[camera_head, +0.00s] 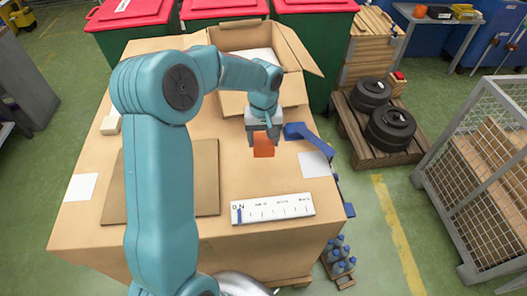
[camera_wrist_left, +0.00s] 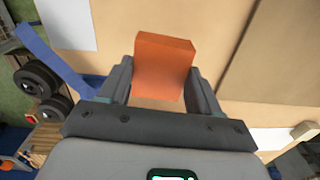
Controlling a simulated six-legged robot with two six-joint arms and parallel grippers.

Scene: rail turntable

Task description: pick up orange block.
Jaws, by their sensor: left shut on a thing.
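The orange block (camera_head: 263,147) is between the fingers of my left gripper (camera_head: 262,130), just in front of the open cardboard box. In the left wrist view the orange block (camera_wrist_left: 163,65) fills the space between the two grey fingers of my left gripper (camera_wrist_left: 160,80), which are shut on it. The block seems held over the tan table top (camera_head: 225,240); I cannot tell its exact height. My right gripper is not in either view.
An open cardboard box (camera_head: 234,103) stands behind the block. A blue bracket-like part (camera_head: 296,130) lies close to its right. A white ruler plate (camera_head: 272,208) and a brown board (camera_head: 207,180) lie nearer the front. Tyres (camera_head: 391,127) stand on a pallet beyond the table.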

